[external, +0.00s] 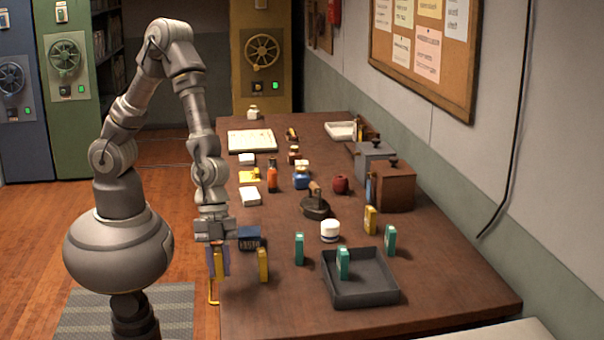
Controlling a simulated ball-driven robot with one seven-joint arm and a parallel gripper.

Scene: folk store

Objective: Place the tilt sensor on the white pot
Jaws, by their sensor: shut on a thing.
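My gripper (218,263) points down at the left edge of the table, near its front. It is shut on a slim yellow block (219,265), partly hidden between the fingers. The block looks like the small upright yellow and teal blocks nearby; no label is readable to tell which is the tilt sensor. The white pot (330,231), small and round with a lid, stands on the table to the right of my gripper and farther back. Nothing is on top of it.
A yellow block (263,265) stands right of my gripper, with a dark display box (249,238) behind. Teal blocks (299,249) (389,239) and another yellow block (370,220) surround the pot. A grey tray (374,297) holds a teal block (343,263).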

